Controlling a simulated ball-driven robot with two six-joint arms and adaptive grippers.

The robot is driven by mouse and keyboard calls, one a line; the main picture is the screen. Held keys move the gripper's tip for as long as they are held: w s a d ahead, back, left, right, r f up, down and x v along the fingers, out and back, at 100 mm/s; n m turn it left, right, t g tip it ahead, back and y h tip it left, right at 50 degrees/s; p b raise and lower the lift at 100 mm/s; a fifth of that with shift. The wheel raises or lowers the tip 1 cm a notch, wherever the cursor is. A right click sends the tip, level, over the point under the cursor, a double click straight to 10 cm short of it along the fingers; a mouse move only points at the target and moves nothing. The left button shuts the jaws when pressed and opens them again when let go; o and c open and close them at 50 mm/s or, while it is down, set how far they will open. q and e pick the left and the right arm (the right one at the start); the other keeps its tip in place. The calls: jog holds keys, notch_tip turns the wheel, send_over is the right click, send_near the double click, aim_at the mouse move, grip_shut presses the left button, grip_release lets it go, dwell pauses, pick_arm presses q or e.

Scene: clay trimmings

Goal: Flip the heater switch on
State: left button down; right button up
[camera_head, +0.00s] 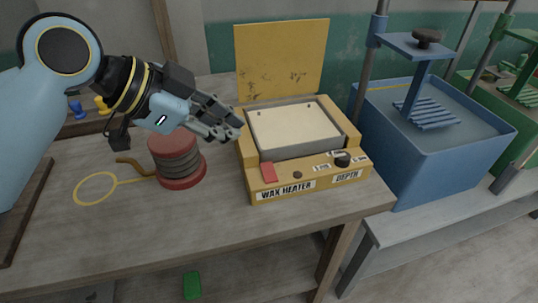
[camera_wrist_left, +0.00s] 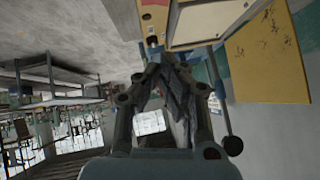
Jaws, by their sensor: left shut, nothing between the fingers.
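The wax heater (camera_head: 245,150) is a yellow box with a pale pan on top, standing on the wooden bench. Its red switch (camera_head: 268,172) is on the front panel, left of a small brown knob and above the "WAX HEATER" label. Whether the switch is on or off I cannot tell. My left gripper (camera_head: 236,127) is shut and empty at the heater's left back side, above and left of the switch, apart from it. In the left wrist view the gripper (camera_wrist_left: 168,62) points toward the yellow heater (camera_wrist_left: 157,15) at the top. My right gripper is not in view.
A red and grey spool (camera_head: 178,160) stands on the bench (camera_head: 130,230) below my left gripper, beside a yellow loop (camera_head: 95,188). A black knob (camera_head: 342,160) sits at the panel's right. A yellow board (camera_head: 280,60) stands behind; a blue tank (camera_head: 430,160) stands right.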

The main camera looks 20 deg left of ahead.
pick_arm(q)
send_over(267, 170)
jog(key=d, duration=0.1)
jog(key=f, duration=0.4)
jog(key=f+p, duration=0.1)
jog(key=f, duration=0.2)
jog(key=shift+s, duration=0.4)
jog(key=shift+w+a+f, duration=0.1)
jog(key=shift+a+f, duration=0.1)
jog(key=shift+f, duration=0.4)
jog(key=shift+w+a+f, duration=0.1)
jog(key=shift+a+f, duration=0.05)
jog(key=shift+f, duration=0.45)
jog(key=shift+w+a+f, duration=0.1)
jog(key=shift+f, duration=0.55)
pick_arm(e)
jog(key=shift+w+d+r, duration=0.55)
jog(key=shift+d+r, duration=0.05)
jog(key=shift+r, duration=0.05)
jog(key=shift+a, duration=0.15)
pick_arm(q)
jog(key=shift+w+a+f+n+g+h, duration=0.15)
jog(key=shift+w+f+n+g+h, duration=0.15)
jog(key=shift+f+g, duration=0.1)
jog(key=shift+s, duration=0.1)
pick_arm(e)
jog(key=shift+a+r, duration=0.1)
pick_arm(q)
jog(key=shift+s+r, duration=0.1)
